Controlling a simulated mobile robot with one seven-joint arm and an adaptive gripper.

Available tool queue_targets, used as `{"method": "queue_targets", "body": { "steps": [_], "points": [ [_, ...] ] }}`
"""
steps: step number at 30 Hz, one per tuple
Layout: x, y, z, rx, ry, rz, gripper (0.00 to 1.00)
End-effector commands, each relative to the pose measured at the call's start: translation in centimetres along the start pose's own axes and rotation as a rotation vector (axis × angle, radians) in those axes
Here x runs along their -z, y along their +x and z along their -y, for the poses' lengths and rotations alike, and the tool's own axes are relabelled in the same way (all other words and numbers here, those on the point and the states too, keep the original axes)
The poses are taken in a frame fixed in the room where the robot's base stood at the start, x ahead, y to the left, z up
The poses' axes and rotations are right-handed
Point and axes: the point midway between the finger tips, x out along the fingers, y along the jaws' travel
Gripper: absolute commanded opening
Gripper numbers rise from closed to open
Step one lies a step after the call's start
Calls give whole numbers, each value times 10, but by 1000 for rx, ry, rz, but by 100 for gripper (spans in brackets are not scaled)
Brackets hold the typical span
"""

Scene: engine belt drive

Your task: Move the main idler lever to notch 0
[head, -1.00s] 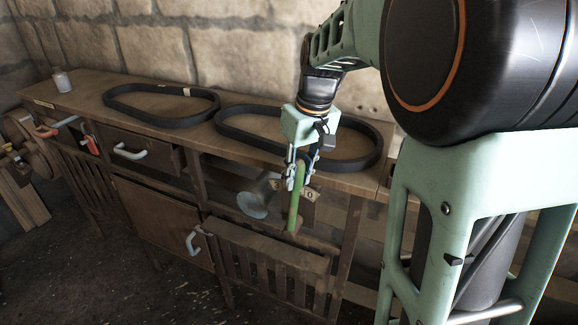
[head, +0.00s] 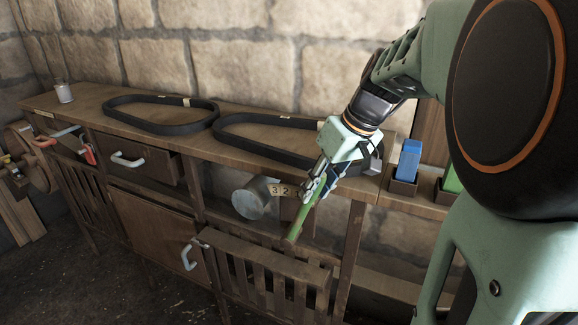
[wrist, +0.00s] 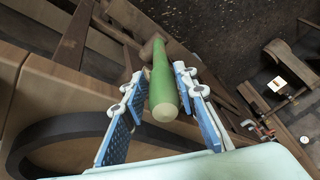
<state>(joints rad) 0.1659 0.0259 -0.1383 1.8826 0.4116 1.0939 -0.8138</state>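The main idler lever (head: 303,222) is a green rod on the front of the bench, now tilted with its upper end to the right. My gripper (head: 317,188) is at the lever's upper part, its fingers on either side of the rod. In the wrist view the green lever (wrist: 163,85) runs between the two blue-padded fingers, whose tips sit close against it; my gripper appears shut on it. Beside the lever, a plate with the numbers 3 and 2 (head: 281,190) shows next to a grey round part (head: 250,200). The notch at the lever is hidden by my gripper.
Two black belts, one on the left (head: 160,128) and one nearer my gripper (head: 262,146), lie on the bench top (head: 222,150). A blue block (head: 409,160) stands in a holder at right. A slatted panel (head: 262,280) juts out below the lever. A white-handled drawer (head: 140,160) is at left.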

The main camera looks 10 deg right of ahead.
Motion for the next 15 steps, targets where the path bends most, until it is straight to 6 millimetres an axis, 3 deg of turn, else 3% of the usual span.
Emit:
{"method": "queue_targets", "body": {
  "steps": [3, 11, 15],
  "points": [
    [1, 0, 0, -1, 0, -3, 40],
    [2, -2, 0, -2, -1, -6, 40],
    [3, -14, 0, -3, -2, -9, 40]
  ]
}}
